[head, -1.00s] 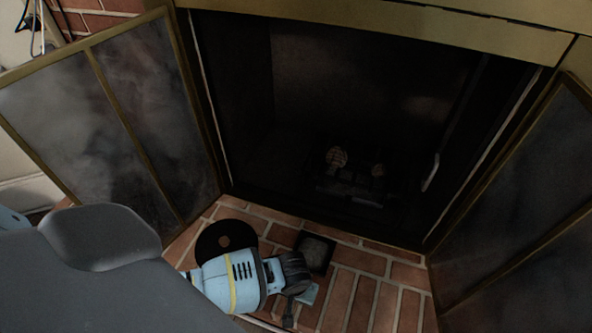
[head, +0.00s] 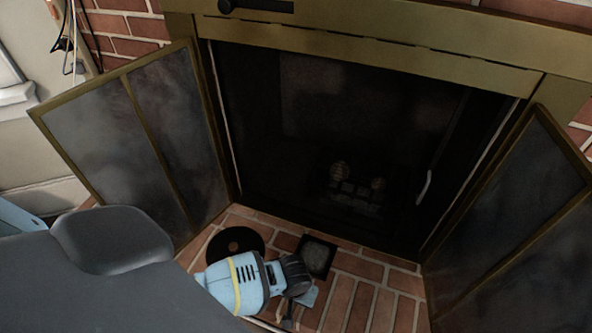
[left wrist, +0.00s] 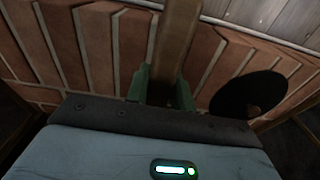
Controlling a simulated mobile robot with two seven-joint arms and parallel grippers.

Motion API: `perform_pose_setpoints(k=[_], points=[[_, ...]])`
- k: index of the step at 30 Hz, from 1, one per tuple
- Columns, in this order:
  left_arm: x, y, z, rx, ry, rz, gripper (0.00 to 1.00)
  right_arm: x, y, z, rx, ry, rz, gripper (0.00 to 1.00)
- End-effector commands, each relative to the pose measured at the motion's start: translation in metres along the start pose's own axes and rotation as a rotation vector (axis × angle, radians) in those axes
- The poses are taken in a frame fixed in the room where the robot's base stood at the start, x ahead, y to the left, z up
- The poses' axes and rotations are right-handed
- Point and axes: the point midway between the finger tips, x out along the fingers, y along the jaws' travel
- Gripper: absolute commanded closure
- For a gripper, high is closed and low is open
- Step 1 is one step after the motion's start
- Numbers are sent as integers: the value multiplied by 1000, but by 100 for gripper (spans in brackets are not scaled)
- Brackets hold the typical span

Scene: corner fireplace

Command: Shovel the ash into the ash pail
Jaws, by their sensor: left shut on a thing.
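My left gripper (head: 298,303) is low over the brick hearth, its fingers shut on a brown bar-like handle (left wrist: 178,40) that runs up through the left wrist view. A square black pan (head: 317,257) with a grey middle lies just beyond the gripper; I cannot tell whether it joins the handle or whether the grey is ash. A round black thing (head: 236,243) with a brown centre is on the hearth left of the pan, also in the left wrist view (left wrist: 248,95); I cannot tell if it is the pail or a lid. My right gripper is not in view.
The dark firebox holds a grate (head: 353,190) with log-like pieces. Its left glass door (head: 130,150) and right glass door (head: 515,215) stand open at either side. Bare brick hearth (head: 375,300) is free right of the gripper.

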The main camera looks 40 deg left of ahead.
Motion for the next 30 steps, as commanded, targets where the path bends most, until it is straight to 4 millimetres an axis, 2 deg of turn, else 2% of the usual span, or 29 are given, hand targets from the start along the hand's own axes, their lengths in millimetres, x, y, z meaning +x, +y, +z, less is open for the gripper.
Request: perform_pose_setpoints(k=[9,24,28,30], points=[[-14,-5,-3,0,8,0,99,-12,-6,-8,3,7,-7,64],[-16,-5,-4,0,9,0,99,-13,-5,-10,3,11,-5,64],[-29,-1,-16,-5,13,2,99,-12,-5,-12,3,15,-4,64],[-45,4,-31,-11,17,3,99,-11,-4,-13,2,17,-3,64]])
